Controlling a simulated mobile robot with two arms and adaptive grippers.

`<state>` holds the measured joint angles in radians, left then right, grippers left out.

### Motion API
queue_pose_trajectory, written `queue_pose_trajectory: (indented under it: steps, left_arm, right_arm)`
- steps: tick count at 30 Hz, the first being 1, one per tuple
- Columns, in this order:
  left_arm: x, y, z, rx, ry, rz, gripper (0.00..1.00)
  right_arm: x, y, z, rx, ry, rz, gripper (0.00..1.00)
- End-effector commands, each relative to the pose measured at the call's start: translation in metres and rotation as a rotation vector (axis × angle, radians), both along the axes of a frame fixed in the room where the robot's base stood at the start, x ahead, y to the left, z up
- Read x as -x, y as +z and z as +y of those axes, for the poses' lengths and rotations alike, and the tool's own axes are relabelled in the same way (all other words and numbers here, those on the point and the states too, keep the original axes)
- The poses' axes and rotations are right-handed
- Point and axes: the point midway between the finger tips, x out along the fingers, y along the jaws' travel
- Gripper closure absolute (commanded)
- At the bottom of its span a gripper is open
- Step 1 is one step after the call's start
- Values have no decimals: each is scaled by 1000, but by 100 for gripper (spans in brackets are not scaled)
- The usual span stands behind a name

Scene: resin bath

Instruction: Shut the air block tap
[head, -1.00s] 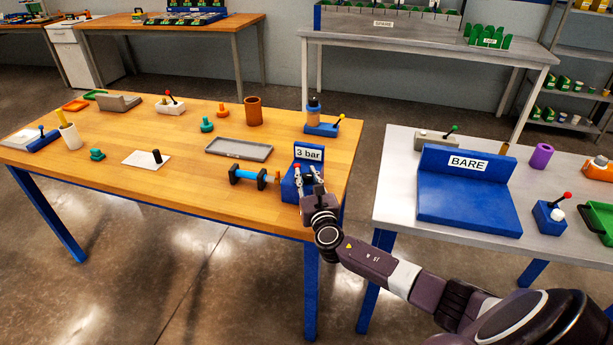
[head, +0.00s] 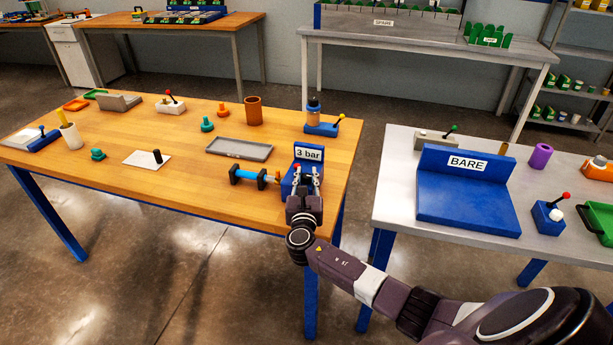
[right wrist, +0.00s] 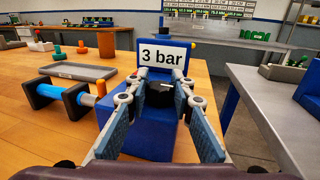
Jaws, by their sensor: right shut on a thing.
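The air block (head: 287,186) is a blue block with an upright back plate, labelled "3 bar" (head: 309,154), at the near right corner of the wooden table. In the right wrist view the block (right wrist: 150,140) stands straight ahead. My right gripper (head: 305,177) is over the block, in front of the label. In the right wrist view its fingers (right wrist: 160,93) are closed on a small dark part, the tap handle (right wrist: 160,95). The fingers hide much of the handle, so its exact angle is hard to tell. My left gripper is not in view.
A blue cylinder with black end flanges (head: 249,177) lies just left of the block. A grey tray (head: 239,149) and a blue stand with a bottle (head: 320,127) are behind. The metal table with the "BARE" fixture (head: 467,190) is to the right, across a gap.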

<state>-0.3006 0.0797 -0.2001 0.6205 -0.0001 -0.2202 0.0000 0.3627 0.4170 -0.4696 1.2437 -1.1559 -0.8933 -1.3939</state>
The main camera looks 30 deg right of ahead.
Motion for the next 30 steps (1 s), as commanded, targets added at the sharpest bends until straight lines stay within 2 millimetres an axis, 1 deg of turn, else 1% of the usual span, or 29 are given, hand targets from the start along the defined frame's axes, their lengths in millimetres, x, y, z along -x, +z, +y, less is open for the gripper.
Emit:
queue_pose_trajectory:
  steps: [1,2,6,7,16,20,23,30]
  left_arm:
    - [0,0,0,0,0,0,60]
    - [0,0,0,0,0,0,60]
    - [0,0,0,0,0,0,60]
    - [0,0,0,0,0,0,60]
    - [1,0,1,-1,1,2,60]
    - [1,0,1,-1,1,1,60]
    - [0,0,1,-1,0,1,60]
    - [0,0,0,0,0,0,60]
  right_arm:
    - [0,0,0,-1,0,1,100]
    - [0,0,0,-1,0,1,77]
    - [0,0,0,-1,0,1,62]
    - [0,0,0,-1,0,1,60]
    - [1,0,1,-1,1,1,60]
    - [8,-1,6,-1,3,0,60]
    - [20,-2,14,-2,3,1,60]
    - [59,-2,42,-3,3,2,60]
